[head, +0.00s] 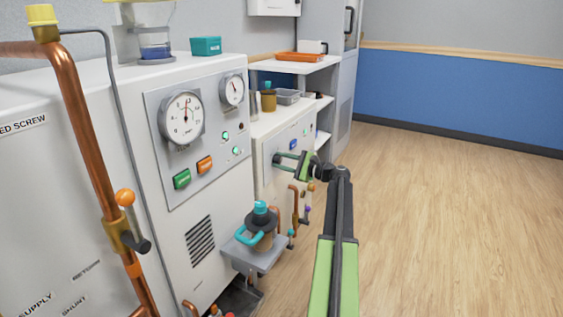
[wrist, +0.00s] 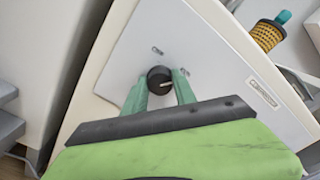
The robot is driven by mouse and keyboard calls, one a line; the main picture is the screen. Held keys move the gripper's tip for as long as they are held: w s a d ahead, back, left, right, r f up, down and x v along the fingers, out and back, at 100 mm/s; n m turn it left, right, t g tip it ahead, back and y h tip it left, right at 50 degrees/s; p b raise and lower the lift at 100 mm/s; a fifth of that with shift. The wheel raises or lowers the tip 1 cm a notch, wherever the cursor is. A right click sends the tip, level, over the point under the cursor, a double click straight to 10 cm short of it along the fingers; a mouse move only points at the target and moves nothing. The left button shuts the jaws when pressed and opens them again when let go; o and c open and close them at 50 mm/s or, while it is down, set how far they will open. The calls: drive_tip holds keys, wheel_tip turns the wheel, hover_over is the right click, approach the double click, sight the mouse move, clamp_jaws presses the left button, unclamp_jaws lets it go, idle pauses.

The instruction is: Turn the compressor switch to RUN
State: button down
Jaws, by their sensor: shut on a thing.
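The compressor switch (wrist: 158,82) is a round black knob with a pale pointer line, on a light grey panel in the wrist view. The pointer lies toward the right of the picture. Two small position marks sit above and right of it, too small to read. My gripper (wrist: 161,75) has its two teal fingers on either side of the knob, shut on it. In the head view my gripper (head: 282,158) reaches from the right to the front of the farther white cabinet (head: 268,132). The knob is hidden there.
The nearer white cabinet (head: 222,190) has dials and green and orange buttons. A shelf (head: 240,262) holds a dark vessel with a teal handle (head: 262,222). A copper pipe (head: 88,150) stands at left. The wood floor (head: 440,200) at right is clear.

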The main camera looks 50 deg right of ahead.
drive_tip(key=c, duration=1)
unclamp_jaws()
drive_tip(key=v, duration=1.7)
drive_tip(key=shift+s, duration=0.25)
drive_tip(key=shift+d, duration=0.1)
